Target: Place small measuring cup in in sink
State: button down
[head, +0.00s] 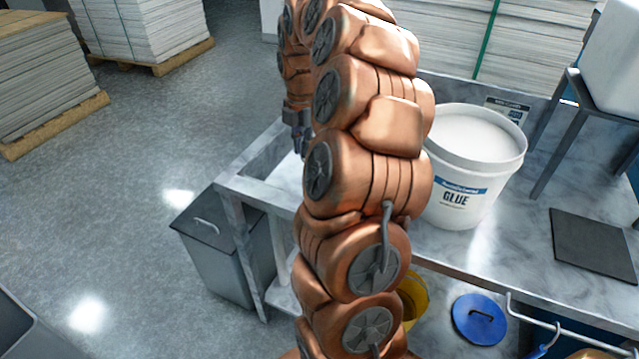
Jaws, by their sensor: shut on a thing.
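My copper-coloured arm rises through the middle of the head view and bends down at the far side. My gripper (301,146) is small and dark there, partly hidden behind the arm, pointing down. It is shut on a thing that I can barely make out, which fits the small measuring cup. The sink (262,160) is the recessed basin at the left end of the grey marbled counter. My gripper appears over or beside its right part; the exact height is not clear. The arm hides part of the basin.
A white glue bucket (470,165) stands on the counter right of my arm. A dark flat mat (593,243) lies further right. A grey lidded bin (215,250) stands left below the sink. A blue lid (479,318) and a yellow bucket (412,298) are below the counter.

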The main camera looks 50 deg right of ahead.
jog(key=shift+f+p, duration=0.7)
jog(key=shift+f, duration=4.2)
jog(key=c, duration=1.2)
grip_release()
notch_tip(320, 180, up, 12)
jog(key=shift+s+r+b, duration=0.1)
jog(key=shift+r+b, duration=0.05)
jog(key=shift+b, duration=0.6)
